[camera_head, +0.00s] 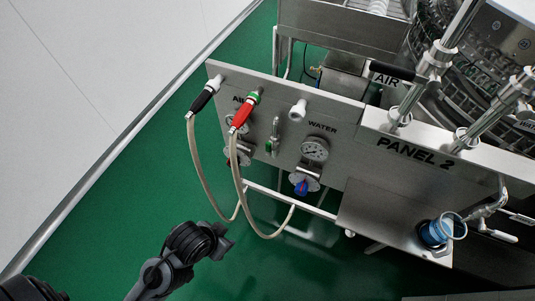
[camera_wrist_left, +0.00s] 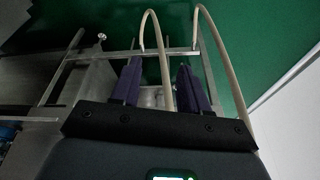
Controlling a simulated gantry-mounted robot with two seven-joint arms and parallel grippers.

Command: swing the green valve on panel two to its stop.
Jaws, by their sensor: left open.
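Panel two (camera_head: 350,158) is a steel panel with "PANEL 2" lettered at its right. The green valve (camera_head: 270,147) is a small green handle below a metal fitting, left of the water gauge (camera_head: 315,149). My left gripper (camera_head: 226,241) is in front of and below the panel, apart from the valve. In the left wrist view its two dark purple fingers (camera_wrist_left: 160,82) stand apart, open. A pale hose (camera_wrist_left: 160,60) shows between them there; I cannot tell its depth. I cannot make out the green valve in that view. My right gripper is not in view.
Two pale hoses hang in loops from a black connector (camera_head: 204,97) and a red connector (camera_head: 244,111), in front of the panel's left part. A blue valve (camera_head: 301,188) sits below the water gauge. A blue cup-like container (camera_head: 436,232) is at right. The green floor (camera_head: 110,215) is clear at left.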

